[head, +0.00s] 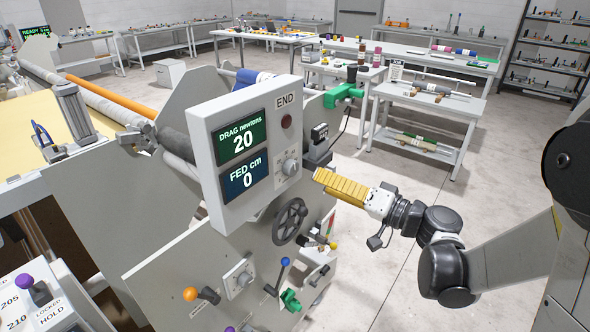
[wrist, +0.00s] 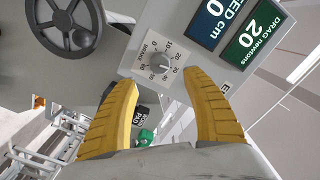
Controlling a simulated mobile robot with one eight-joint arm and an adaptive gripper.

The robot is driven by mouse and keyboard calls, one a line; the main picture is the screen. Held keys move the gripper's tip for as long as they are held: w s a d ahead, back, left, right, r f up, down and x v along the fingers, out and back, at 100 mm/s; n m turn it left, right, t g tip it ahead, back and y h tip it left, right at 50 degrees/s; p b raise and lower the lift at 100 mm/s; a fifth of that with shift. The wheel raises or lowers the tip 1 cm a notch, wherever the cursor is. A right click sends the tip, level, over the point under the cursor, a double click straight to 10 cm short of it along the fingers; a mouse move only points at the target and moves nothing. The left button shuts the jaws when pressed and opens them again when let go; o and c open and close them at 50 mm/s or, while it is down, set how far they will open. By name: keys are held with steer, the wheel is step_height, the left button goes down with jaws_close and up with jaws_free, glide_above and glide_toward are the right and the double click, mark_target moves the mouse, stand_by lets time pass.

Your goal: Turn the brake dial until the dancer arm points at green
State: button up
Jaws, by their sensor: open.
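The brake dial (wrist: 158,65) is a round grey knob on a white plate with a numbered scale; in the head view the dial (head: 290,166) sits low on the right of the grey display panel. My gripper (wrist: 160,82) has two yellow ribbed fingers, spread apart, with the dial beyond and between their tips. In the head view my gripper (head: 319,177) is just right of the dial; no contact shows. The drag display (head: 242,142) reads 20 newtons. A small red and green strip (head: 331,222) shows below the gripper; I cannot make out where the dancer arm points.
The fed display (head: 247,180) reads 0 cm. A dark handwheel (head: 289,221) is below the panel. A black box (head: 319,133) sticks out beside the panel, near my gripper. Knobbed levers (head: 204,294) are lower down. Open floor lies to the right.

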mark_target(295, 169)
steer(key=b+x, duration=0.2)
steer(key=x, duration=0.7)
steer(key=c, duration=1.2)
